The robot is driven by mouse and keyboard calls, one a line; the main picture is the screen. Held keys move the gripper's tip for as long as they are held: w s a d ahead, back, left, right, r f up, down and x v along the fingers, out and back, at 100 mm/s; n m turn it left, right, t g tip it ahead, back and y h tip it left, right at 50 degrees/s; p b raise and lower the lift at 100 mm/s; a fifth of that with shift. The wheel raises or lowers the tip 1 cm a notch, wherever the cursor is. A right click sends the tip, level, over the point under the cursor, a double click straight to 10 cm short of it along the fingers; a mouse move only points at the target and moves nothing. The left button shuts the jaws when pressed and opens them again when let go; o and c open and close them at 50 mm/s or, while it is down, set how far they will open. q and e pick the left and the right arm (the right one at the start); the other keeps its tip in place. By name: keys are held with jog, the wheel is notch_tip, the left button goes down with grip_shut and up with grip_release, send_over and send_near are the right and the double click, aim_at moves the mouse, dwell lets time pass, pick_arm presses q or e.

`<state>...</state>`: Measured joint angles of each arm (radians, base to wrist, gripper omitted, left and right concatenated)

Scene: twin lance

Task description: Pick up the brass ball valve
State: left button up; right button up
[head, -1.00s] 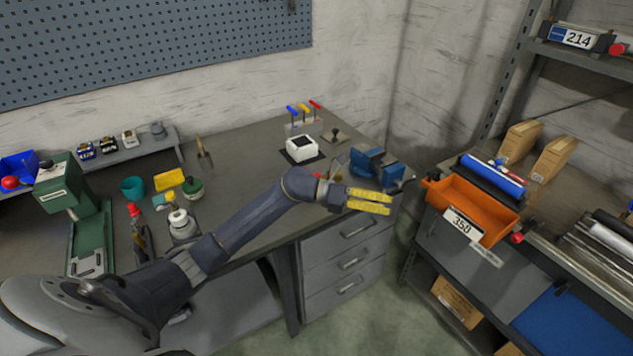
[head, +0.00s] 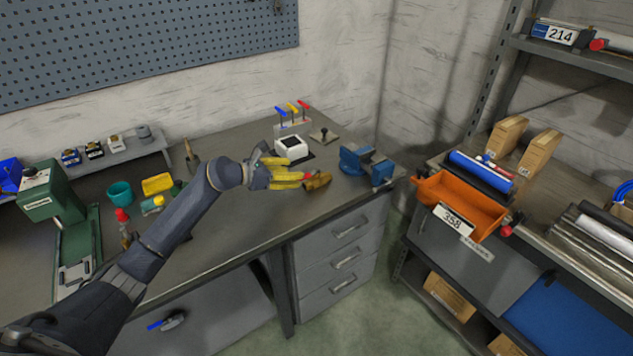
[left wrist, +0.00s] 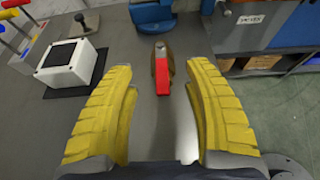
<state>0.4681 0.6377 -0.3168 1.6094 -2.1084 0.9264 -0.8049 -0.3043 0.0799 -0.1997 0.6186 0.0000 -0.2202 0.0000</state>
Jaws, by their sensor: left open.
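The brass ball valve (head: 319,181) lies on the workbench near its front edge, left of the blue vise. In the left wrist view the brass ball valve (left wrist: 161,68) shows a brown body and a red handle pointing toward me. My left gripper (head: 300,180) is open, with yellow padded fingers, right beside the valve. In the left wrist view the open fingers of the left gripper (left wrist: 161,78) stand on either side of the valve's line, with the valve near the fingertips and not held. The right gripper is not in view.
A blue vise (head: 362,163) stands just right of the valve. A white box with a dark top (head: 291,148) sits behind, with a hex key stand (head: 292,124) farther back. An orange bin (head: 465,203) is on the right bench. A blue-handled item (head: 170,321) lies low at left.

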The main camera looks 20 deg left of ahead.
aim_at(318, 171)
pick_arm(q)
jog(key=shift+x, duration=5.4)
grip_shut()
